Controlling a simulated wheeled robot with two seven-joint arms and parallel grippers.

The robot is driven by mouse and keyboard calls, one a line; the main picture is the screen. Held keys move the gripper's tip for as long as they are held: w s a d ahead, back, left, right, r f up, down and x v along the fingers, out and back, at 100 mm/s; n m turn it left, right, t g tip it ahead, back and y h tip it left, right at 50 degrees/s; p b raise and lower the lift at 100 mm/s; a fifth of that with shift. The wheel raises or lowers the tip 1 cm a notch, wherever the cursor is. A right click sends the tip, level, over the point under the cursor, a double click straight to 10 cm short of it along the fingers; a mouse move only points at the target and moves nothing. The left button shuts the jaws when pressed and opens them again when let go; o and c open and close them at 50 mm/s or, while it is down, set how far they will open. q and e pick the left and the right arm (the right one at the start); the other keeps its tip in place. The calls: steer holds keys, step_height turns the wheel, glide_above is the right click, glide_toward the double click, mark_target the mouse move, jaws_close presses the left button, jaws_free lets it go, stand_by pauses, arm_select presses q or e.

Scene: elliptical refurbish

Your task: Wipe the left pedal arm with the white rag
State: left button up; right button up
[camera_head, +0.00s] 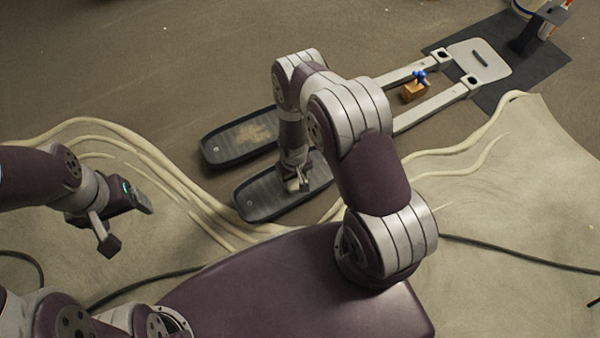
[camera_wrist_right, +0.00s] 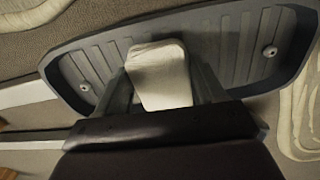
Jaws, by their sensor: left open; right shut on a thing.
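The white rag (camera_wrist_right: 160,75) is a small pale pad between the fingers of my right gripper (camera_wrist_right: 163,95), which is shut on it. In the head view my right gripper (camera_head: 296,185) points down over the near grey ribbed pedal (camera_head: 262,201). The rag lies over the pedal tray in the wrist view; I cannot tell if it touches. My left gripper (camera_head: 126,226) is open and empty at the left.
A small orange-brown block with a blue top (camera_head: 414,90) stands between the pedal arms. A pale end plate (camera_head: 482,61) lies on a dark mat (camera_head: 535,62). Cream ridges (camera_head: 140,150) and dark cables (camera_head: 520,256) cross the floor. Brown floor at the upper left is clear.

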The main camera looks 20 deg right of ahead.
steer(key=shift+s+a, duration=0.15)
steer(key=shift+a, duration=1.45)
steer(key=shift+s+a, duration=0.2)
steer(key=shift+a, duration=1.45)
steer(key=shift+s+a, duration=0.15)
steer(key=shift+a, duration=1.45)
steer(key=shift+a+r, duration=0.1)
steer(key=shift+r, duration=0.05)
steer(key=shift+w+d+p, duration=0.15)
steer(key=shift+d+p, duration=0.15)
steer(key=shift+d, duration=1.25)
steer(key=shift+w+d+p, duration=0.15)
steer(key=shift+d+p, duration=0.15)
steer(key=shift+d, duration=1.25)
steer(key=shift+w+d, duration=0.2)
steer(key=shift+d, duration=1.75)
glide_above(316, 174)
steer(key=shift+a+r, duration=0.1)
step_height(316, 174, up, 6)
steer(key=p, duration=0.5)
